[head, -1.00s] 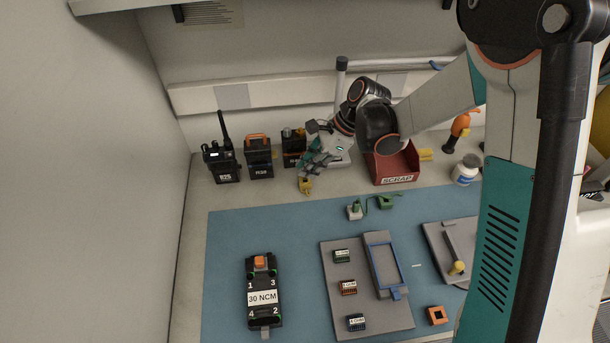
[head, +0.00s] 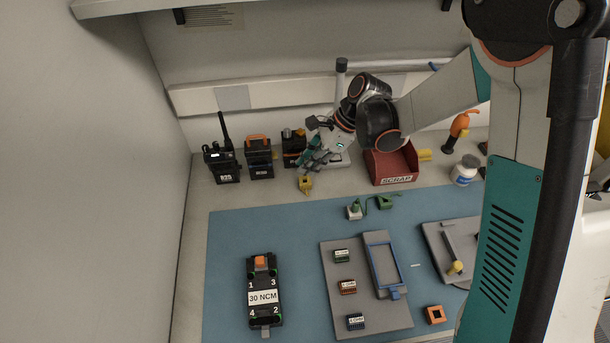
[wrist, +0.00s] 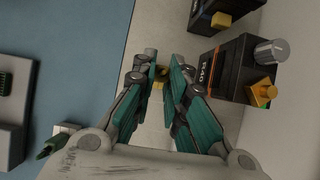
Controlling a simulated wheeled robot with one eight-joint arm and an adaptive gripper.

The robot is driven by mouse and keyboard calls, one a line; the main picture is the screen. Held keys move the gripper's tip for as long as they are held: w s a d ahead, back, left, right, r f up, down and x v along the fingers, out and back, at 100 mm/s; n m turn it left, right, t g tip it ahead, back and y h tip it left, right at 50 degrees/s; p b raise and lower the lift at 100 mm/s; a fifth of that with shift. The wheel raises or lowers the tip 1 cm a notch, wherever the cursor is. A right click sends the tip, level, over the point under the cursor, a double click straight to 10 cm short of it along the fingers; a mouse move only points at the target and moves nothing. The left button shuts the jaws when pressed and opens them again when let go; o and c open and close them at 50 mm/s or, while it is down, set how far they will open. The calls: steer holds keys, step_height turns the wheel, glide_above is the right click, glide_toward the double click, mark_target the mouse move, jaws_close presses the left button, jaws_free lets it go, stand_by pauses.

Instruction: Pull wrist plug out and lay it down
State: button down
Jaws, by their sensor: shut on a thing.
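My gripper (head: 308,171) points down at the back of the bench, in front of the radio marked R40 (wrist: 228,72). In the wrist view my gripper (wrist: 161,72) has its fingers close together on a small yellow plug (wrist: 158,85), mostly hidden between them. The yellow plug (head: 305,185) shows just below the fingertips in the head view. I cannot tell whether it touches the bench. A grey knob and a yellow connector (wrist: 262,92) are on the R40 radio, to the right of the fingers in the wrist view.
Two more radios (head: 222,163) (head: 259,160) stand to the left. A red scrap bin (head: 392,167) is close on the right. Green connectors (head: 354,211) lie on the blue mat (head: 225,235), near its back edge. The mat's left part behind the 30 NCM unit (head: 263,297) is clear.

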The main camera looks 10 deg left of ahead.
steer(key=shift+r+p, duration=0.65)
steer(key=shift+r, duration=0.7)
